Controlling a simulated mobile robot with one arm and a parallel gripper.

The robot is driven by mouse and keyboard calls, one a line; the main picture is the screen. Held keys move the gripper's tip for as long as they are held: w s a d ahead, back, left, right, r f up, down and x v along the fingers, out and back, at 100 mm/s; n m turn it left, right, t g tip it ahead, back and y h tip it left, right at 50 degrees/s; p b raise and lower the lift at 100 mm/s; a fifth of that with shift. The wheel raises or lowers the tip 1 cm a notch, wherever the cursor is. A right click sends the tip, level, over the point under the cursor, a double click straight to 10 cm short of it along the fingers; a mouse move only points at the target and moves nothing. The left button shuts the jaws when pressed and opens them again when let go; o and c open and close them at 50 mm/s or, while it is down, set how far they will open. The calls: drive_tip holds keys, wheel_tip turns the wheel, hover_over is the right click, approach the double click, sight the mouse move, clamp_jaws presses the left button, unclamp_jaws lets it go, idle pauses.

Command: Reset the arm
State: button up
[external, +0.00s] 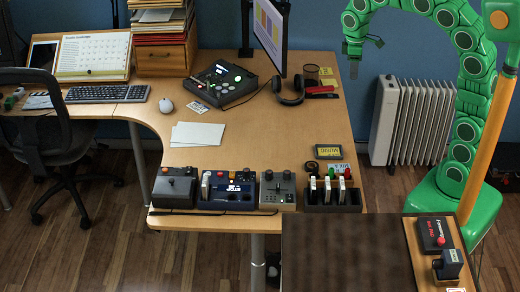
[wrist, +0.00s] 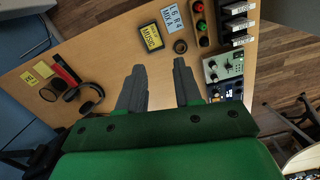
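My green arm (external: 465,90) curves up from its base at the right of the external view and over toward the desk. Below the fingers, the wooden desk (wrist: 110,55) is seen at an angle. The fingers appear to touch nothing.
The radiator (external: 403,120) stands right of the desk. Headphones (external: 288,90) and a monitor (external: 268,30) are near the desk's right side. Several control boxes and a black card holder (external: 333,205) line the front edge. The air around my gripper looks clear.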

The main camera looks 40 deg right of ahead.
drive_tip(key=s+d+f+m, duration=0.2)
drive_tip(key=s, duration=0.7)
drive_tip(key=s+d+f+m, duration=0.2)
drive_tip(key=s, duration=0.8)
drive_tip(key=s+d+f+m+g, duration=0.1)
drive_tip(key=s+d+f+m, duration=0.1)
drive_tip(key=s, duration=0.8)
drive_tip(key=shift+s+d+m, duration=0.15)
drive_tip(key=shift+d+m, duration=0.4)
drive_tip(key=shift+m, duration=0.05)
drive_tip(key=shift+f, duration=0.1)
